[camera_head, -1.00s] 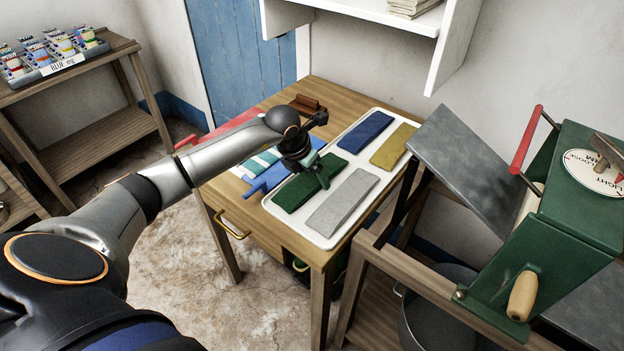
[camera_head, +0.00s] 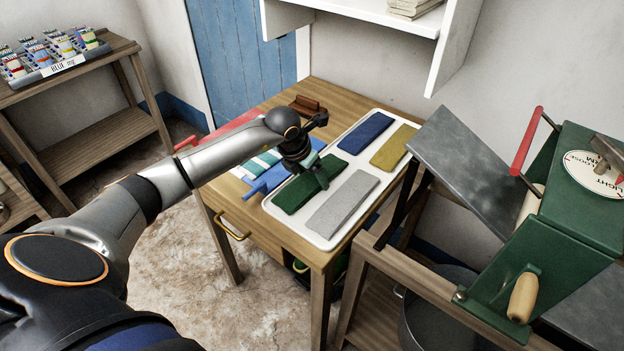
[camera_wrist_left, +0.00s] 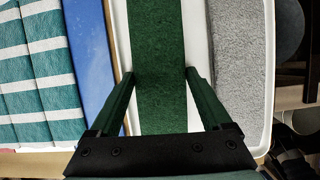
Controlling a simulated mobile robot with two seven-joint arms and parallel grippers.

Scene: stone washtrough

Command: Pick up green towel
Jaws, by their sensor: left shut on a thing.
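The green towel (camera_head: 293,194) lies folded and flat on the white tray (camera_head: 318,242), at the tray's front left. It also shows in the left wrist view (camera_wrist_left: 158,30) as a dark green strip. My left gripper (camera_head: 318,181) is over the middle of the towel, pointing down. In the left wrist view my left gripper (camera_wrist_left: 160,76) has one finger on each side of the towel, shut on it across its width. The gripper and wrist hide part of the towel in the head view. My right gripper is not in view.
A grey towel (camera_head: 343,202) lies close to the right, with blue (camera_head: 366,132) and yellow (camera_head: 393,147) towels behind. Blue cloth (camera_head: 268,180) and a striped cloth (camera_head: 262,163) lie left of the tray. A green wringer (camera_head: 540,250) stands right; a white shelf (camera_head: 370,14) hangs above.

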